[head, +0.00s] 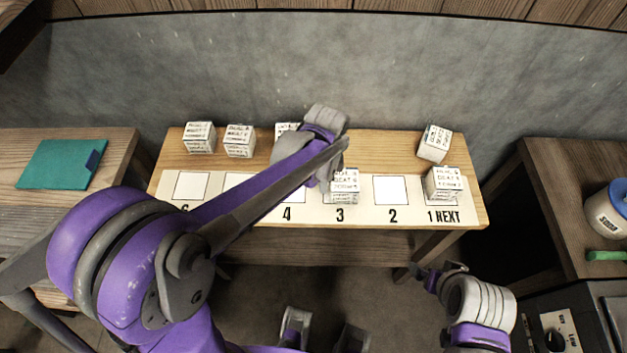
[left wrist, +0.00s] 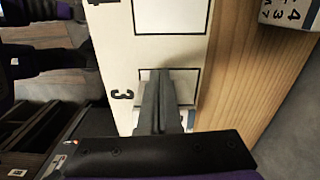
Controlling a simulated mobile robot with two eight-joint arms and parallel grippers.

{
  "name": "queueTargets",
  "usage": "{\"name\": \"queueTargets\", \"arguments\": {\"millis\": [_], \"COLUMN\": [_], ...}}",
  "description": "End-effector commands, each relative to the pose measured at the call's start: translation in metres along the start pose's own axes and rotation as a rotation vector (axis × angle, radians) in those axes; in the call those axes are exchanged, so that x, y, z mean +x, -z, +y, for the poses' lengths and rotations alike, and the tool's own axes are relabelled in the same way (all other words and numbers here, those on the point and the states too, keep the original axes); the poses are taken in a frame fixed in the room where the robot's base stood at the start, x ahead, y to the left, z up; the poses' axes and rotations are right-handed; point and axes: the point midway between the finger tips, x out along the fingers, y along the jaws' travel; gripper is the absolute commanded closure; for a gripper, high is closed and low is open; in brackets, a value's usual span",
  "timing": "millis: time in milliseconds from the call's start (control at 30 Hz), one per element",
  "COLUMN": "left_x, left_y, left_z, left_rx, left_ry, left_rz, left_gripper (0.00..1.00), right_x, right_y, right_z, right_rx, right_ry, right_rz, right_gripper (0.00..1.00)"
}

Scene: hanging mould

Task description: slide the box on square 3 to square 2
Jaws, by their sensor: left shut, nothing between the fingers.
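The white box (head: 344,183) with black lettering is at square 3, partly hidden by my left arm. Square 2 (head: 391,190), a black-outlined white square to its right, is empty. My left gripper (head: 326,184) is shut and empty, low at square 3 on the box's left side; the arm hides much of it. Whether the fingers touch the box cannot be told. My right gripper (head: 428,274) is in front of the table, its fingers unclear.
Another box (head: 444,184) stands on square 1, right of square 2. Several boxes stand along the table's back, one (head: 434,143) at the right. The wooden table (head: 385,150) meets a grey wall. Side tables hold a teal folder (head: 60,164) and a tub (head: 607,213).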

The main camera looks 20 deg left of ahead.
Motion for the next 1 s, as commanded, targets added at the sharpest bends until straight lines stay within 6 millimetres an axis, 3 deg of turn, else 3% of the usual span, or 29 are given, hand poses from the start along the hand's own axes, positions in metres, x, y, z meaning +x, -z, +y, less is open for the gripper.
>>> {"name": "queueTargets", "arguments": {"millis": [467,567,800,1000], "left_x": [0.0,0.001,0.001,0.0], "left_y": [0.009,0.028,0.097,0.131], "left_z": [0.0,0.0,0.001,0.0], "left_rx": [0.003,0.006,0.006,0.002], "left_ry": [-0.001,-0.001,-0.001,0.0], "left_rz": [0.0,0.001,0.001,0.001], "left_gripper": [1.0,1.0,1.0,1.0], "right_x": [0.001,0.003,0.007,0.009], "right_y": [-0.001,-0.002,-0.006,-0.006], "right_z": [0.0,0.0,0.0,0.0], "right_rx": [0.0,0.0,0.0,0.0], "right_ry": [0.0,0.0,0.0,0.0], "right_rz": [0.0,-0.001,-0.004,-0.004], "right_gripper": [0.0,0.0,0.0,0.0]}}
